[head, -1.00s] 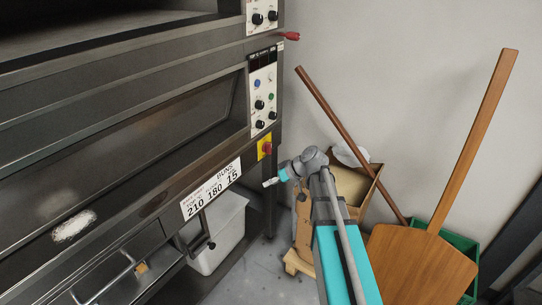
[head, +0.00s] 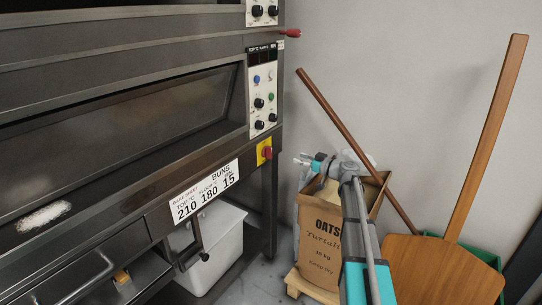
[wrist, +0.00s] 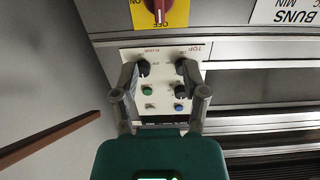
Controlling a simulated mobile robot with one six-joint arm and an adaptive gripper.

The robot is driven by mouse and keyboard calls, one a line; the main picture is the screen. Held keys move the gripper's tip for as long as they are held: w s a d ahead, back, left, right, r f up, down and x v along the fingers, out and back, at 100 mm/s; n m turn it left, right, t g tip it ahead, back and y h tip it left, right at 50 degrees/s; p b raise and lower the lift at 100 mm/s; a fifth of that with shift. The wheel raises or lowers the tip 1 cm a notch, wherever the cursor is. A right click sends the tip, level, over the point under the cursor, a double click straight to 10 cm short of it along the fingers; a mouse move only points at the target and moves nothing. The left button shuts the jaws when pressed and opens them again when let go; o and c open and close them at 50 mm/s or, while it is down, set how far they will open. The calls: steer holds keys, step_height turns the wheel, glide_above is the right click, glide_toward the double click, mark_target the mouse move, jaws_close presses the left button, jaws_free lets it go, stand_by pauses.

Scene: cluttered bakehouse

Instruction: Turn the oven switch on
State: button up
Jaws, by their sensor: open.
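The oven switch is a red knob on a yellow plate (head: 261,154), at the right end of the oven front below the control panel. In the wrist view the switch (wrist: 154,9) is cut by the top edge. ON and OFF marks show upside down there, and the knob lies in line with the OFF mark. My gripper (head: 300,160) is to the right of the switch in the head view, apart from it. In the wrist view my gripper (wrist: 157,72) is open and empty, its fingers in front of the control panel.
The oven's control panel (head: 263,88) has several black knobs and coloured buttons. A red handle (head: 290,33) sticks out at the oven's upper right. An oats bag (head: 318,236), a wooden peel (head: 445,270) and a brown pole (head: 340,125) stand by the wall. A white bin (head: 215,245) is below.

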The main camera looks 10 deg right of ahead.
mark_target(271, 149)
stand_by(0.4)
steer(key=x, duration=1.4)
jaws_close()
stand_by(0.3)
